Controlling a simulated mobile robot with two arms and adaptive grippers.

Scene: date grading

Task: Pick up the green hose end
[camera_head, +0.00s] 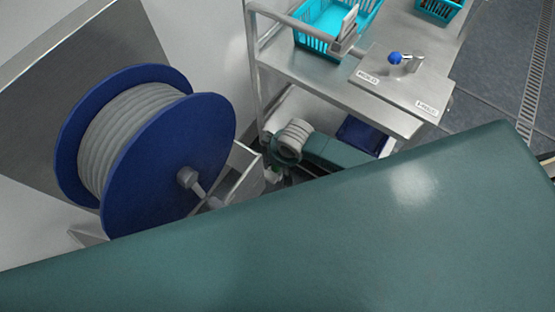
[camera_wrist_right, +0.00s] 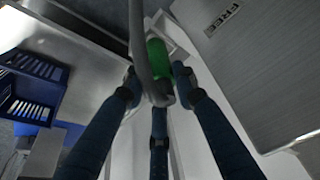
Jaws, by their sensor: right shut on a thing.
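The green hose end (camera_wrist_right: 158,58) shows in the right wrist view, between the blue fingers of my right gripper (camera_wrist_right: 157,82). My right gripper is shut on it. A grey hose (camera_wrist_right: 138,40) runs down across the front of the green end and partly hides it. In the head view a big blue reel (camera_head: 205,145) wound with grey hose stands at the left. My right wrist is beside the reel, and its fingers are mostly hidden there. My left gripper is in neither view.
A steel cart (camera_head: 330,82) stands behind my right wrist, with a turquoise basket (camera_head: 308,40) and a blue-knobbed plate (camera_head: 410,85) on top. A dark blue crate (camera_head: 358,136) is on its lower shelf. Grey floor with a drain grate (camera_head: 535,85) lies at right.

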